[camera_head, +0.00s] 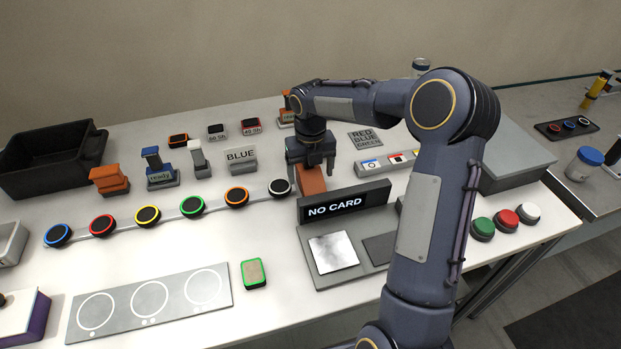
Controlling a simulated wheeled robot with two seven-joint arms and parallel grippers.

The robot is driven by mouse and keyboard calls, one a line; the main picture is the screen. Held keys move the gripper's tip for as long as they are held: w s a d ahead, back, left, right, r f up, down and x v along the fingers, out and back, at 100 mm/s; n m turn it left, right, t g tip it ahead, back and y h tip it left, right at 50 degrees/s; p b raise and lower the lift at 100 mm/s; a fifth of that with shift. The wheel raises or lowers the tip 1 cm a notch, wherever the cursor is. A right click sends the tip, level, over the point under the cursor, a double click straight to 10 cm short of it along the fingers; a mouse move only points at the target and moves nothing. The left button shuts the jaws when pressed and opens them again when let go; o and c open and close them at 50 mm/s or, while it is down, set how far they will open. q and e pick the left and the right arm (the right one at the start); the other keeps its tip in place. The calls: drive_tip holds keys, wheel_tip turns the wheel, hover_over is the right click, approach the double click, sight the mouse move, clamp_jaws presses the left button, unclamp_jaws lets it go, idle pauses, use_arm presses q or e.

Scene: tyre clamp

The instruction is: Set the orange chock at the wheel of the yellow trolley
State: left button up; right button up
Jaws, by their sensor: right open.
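My right gripper (311,166) points down at the middle of the table, behind the "NO CARD" sign. It is open, with a finger to each side of the upper part of an orange-brown block (312,181). I cannot tell whether the fingers touch it, or whether this block is the orange chock. Another orange piece, stepped in shape (109,179), stands at the left of the table. I cannot make out a yellow trolley or its wheel. My left gripper is not in view.
The "NO CARD" stand (346,204) is just in front of the block. A row of ringed pucks (147,216) runs to the left. A black bin (50,160) stands at the back left, a grey box (515,160) at the right.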

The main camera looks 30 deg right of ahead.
drive_tip(key=c, duration=1.4)
